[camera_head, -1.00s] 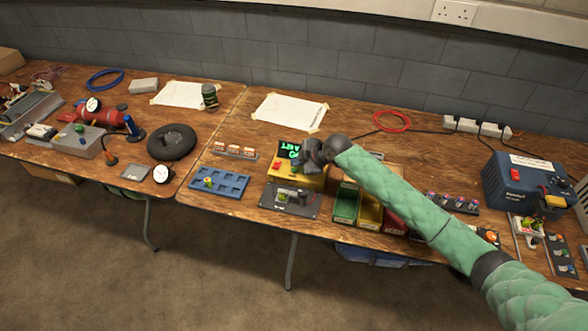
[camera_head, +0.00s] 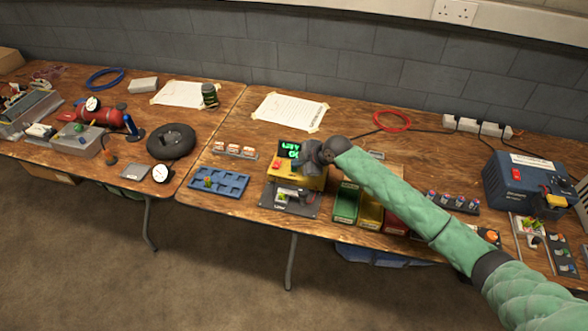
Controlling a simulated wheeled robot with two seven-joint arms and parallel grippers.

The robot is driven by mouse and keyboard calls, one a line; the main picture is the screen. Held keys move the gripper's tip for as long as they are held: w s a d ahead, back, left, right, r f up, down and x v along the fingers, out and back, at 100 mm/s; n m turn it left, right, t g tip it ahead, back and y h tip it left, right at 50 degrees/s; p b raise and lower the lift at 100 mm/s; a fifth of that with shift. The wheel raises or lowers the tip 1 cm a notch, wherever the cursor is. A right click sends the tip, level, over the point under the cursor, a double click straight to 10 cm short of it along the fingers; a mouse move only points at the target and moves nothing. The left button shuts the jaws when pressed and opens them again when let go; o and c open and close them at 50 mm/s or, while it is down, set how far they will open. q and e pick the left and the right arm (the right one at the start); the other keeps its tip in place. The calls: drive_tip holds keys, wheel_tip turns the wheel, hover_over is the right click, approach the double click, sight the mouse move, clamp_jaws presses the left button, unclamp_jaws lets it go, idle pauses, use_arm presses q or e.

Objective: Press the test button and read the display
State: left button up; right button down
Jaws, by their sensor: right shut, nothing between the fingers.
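The yellow tester box (camera_head: 312,182) stands near the front edge of the right-hand table. Its black display (camera_head: 289,149) is lit with green characters; my gripper partly covers it, and I cannot read the whole text. A red button (camera_head: 277,163) shows on the left of the box's top. My right gripper (camera_head: 300,166) is shut and empty, right above the box's top, right of the red button. I cannot tell whether its tips touch the box, and whatever lies under them is hidden. My left gripper is not in view.
A dark plate (camera_head: 270,197) with a device on it lies in front of the box. A blue tray (camera_head: 232,190) lies to the left. Green (camera_head: 346,204), yellow and red bins stand to the right under my arm. A paper sheet (camera_head: 288,111) lies behind.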

sight(297, 172)
idle(0.3)
drive_tip(key=shift+f+b, duration=0.3)
drive_tip(key=shift+f, duration=0.15)
idle(0.4)
drive_tip(key=shift+r, duration=0.1)
drive_tip(key=shift+r+p, duration=0.5)
drive_tip(key=shift+r, duration=0.25)
wheel_tip(297, 172, up, 5)
drive_tip(key=p, duration=0.3)
idle(0.5)
